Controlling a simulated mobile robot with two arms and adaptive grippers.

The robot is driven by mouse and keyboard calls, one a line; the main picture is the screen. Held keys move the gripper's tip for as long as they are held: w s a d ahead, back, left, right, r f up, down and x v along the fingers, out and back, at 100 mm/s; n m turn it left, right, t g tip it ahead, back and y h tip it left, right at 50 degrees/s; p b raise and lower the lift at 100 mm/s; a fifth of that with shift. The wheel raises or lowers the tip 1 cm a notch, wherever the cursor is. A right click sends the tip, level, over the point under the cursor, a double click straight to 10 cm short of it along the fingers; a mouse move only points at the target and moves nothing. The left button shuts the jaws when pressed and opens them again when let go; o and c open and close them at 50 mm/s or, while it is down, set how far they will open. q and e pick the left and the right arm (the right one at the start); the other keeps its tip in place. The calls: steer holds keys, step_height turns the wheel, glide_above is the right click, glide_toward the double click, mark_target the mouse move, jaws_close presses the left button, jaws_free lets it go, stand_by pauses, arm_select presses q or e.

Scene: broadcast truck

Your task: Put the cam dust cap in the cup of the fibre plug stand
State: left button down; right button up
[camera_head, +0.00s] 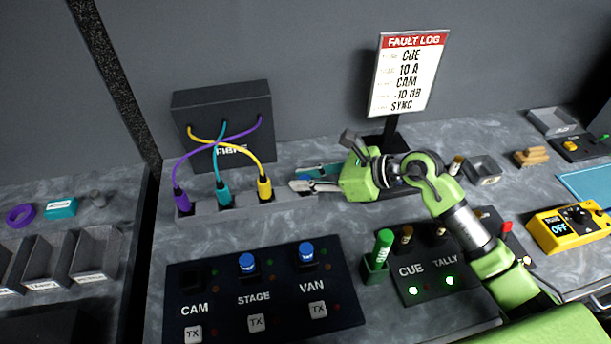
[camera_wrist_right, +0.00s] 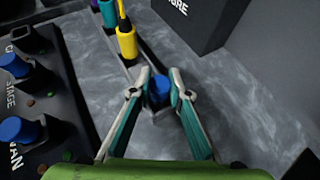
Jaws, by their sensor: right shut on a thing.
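The fibre plug stand (camera_head: 243,199) is a low grey bar behind the CAM/STAGE/VAN panel. A purple plug (camera_head: 182,201), a teal plug (camera_head: 223,192) and a yellow plug (camera_head: 265,188) stand upright in it. My right gripper (camera_head: 302,183) is over the right end of the stand. In the right wrist view, its fingers (camera_wrist_right: 160,95) are shut on the blue cam dust cap (camera_wrist_right: 160,88), beside the yellow plug (camera_wrist_right: 127,42). The gripper hides the cap in the head view, and I cannot make out the cup clearly. My left gripper is not in view.
The dark panel (camera_head: 345,320) has a bare CAM socket (camera_head: 193,279) and blue caps at STAGE (camera_head: 247,263) and VAN (camera_head: 307,252). The FIBRE box (camera_head: 222,110) stands behind the plugs, its cables arching forward. A green marker (camera_head: 380,250) stands near the CUE/TALLY panel (camera_head: 420,297).

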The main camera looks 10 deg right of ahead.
steer(key=shift+f, duration=0.2)
steer(key=o, duration=0.8)
steer(key=shift+r, duration=0.2)
steer(key=shift+d, duration=0.15)
steer(key=b+v, duration=0.2)
steer(key=v, duration=0.9)
steer(key=shift+s+d+r+b, duration=0.2)
steer(key=shift+s+r+b, duration=0.05)
steer(key=shift+b, duration=0.1)
